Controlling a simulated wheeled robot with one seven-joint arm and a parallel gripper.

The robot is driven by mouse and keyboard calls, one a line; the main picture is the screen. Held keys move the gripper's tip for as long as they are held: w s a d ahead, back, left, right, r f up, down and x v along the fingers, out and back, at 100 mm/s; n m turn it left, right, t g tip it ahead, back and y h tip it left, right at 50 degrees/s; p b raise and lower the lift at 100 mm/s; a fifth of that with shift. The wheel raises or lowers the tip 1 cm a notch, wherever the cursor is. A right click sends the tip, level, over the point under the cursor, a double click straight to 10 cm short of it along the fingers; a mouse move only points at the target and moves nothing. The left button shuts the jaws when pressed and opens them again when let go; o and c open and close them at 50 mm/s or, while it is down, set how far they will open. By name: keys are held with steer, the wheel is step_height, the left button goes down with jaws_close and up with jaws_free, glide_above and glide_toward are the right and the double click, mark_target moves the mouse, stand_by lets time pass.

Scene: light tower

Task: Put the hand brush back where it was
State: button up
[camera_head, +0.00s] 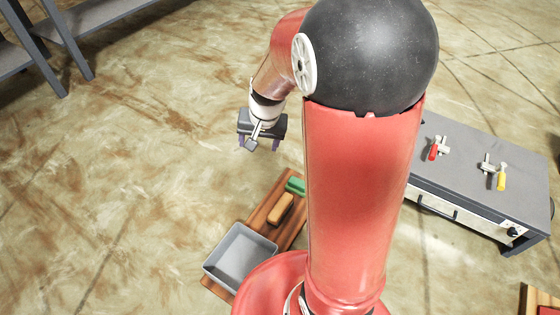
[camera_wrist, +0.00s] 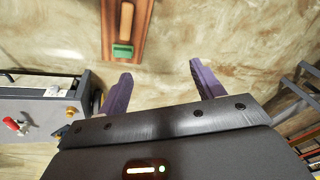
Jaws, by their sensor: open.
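A tan wooden piece (camera_head: 281,208) and a green piece (camera_head: 296,186) lie in line on a brown wooden board (camera_head: 262,221) on the floor. I cannot tell whether they form one hand brush or are separate things. The wrist view shows the tan piece (camera_wrist: 126,20) and the green piece (camera_wrist: 122,50) close together near the board's end. My gripper (camera_head: 258,145) is open and empty, above the floor and beyond the board's green end. Its purple fingers (camera_wrist: 160,72) have only bare floor between them in the wrist view.
A grey open tray (camera_head: 241,256) sits on the board's near end. A grey cabinet (camera_head: 470,165) at the right bears a red-handled tool (camera_head: 433,153) and a yellow-handled tool (camera_head: 501,181). Grey shelving (camera_head: 88,14) stands at the upper left. The floor around my gripper is clear.

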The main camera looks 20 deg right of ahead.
steer(key=s+a+r+n+t, duration=0.1)
steer(key=s+r+n, duration=0.1)
steer(key=s+r, duration=0.5)
steer(key=s+a+r+n+t, duration=0.1)
steer(key=s+a+r+n, duration=0.1)
steer(key=s+r, duration=0.5)
steer(key=s+n, duration=0.1)
steer(key=s, duration=0.4)
steer(key=shift+s+r+n+t+h, duration=0.2)
steer(key=shift+n+t+h, duration=0.1)
steer(key=shift+t+h, duration=0.1)
steer(key=shift+r+p, duration=0.85)
steer(key=shift+p, duration=0.05)
